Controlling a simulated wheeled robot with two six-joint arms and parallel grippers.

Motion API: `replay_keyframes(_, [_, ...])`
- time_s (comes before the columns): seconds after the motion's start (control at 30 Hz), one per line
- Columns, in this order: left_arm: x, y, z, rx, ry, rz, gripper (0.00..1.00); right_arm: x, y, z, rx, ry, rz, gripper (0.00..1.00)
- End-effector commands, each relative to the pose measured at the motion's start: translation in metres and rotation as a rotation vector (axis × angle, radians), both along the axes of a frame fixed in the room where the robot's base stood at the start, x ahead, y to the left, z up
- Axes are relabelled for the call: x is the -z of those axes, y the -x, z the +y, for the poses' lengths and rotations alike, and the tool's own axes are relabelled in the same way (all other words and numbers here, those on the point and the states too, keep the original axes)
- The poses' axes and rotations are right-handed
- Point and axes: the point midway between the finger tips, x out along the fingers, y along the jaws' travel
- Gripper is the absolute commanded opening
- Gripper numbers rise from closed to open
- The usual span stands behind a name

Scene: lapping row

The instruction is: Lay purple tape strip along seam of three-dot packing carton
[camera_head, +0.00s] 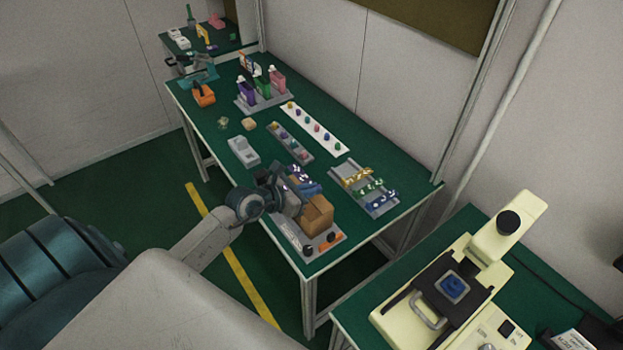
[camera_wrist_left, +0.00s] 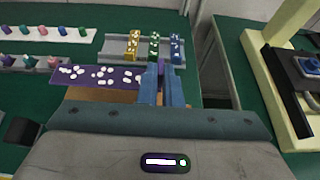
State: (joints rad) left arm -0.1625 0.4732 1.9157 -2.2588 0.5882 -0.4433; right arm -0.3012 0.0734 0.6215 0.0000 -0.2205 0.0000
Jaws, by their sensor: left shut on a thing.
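A purple tape strip (camera_wrist_left: 98,75) with groups of white dots shows in the left wrist view. Its right end is between the blue fingers of my left gripper (camera_wrist_left: 161,88), which is shut on it. The rest of the strip sticks out to the left. A brown packing carton (camera_head: 318,214) stands near the front end of the green table, just right of my left gripper (camera_head: 296,192) in the head view. Part of the carton (camera_wrist_left: 112,95) shows below the strip in the left wrist view. I cannot tell whether strip and carton touch. The carton's dots and seam are not clear. My right gripper is not in view.
A grey rack (camera_head: 388,207) with yellow, green and blue pieces stands right of the carton. A white board (camera_head: 340,150) with coloured knobs and a bottle rack (camera_head: 244,107) stand farther back. A cream machine (camera_head: 392,316) is on another table.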

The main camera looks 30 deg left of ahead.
Motion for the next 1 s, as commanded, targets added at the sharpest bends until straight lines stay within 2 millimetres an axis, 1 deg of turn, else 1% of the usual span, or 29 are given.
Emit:
replay_keyframes(0.07, [0.001,-0.001,0.002,-0.002,0.000,0.000,0.00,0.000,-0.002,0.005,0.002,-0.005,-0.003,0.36])
replay_keyframes(0.17, [0.005,-0.001,0.002,-0.003,0.001,0.000,0.00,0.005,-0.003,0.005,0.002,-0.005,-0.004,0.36])
replay_keyframes(0.4, [0.020,-0.001,0.002,-0.003,0.001,0.000,0.00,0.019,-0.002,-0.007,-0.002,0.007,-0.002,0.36])
replay_keyframes(0.6, [0.036,-0.001,0.001,-0.003,0.001,0.000,0.00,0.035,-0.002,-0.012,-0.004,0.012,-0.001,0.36])
replay_keyframes(0.83, [0.055,-0.001,0.001,-0.003,0.001,0.000,0.00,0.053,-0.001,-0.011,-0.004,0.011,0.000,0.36])
replay_keyframes(1.0, [0.064,-0.001,0.001,-0.003,0.002,0.000,0.00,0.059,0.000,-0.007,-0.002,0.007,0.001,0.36])
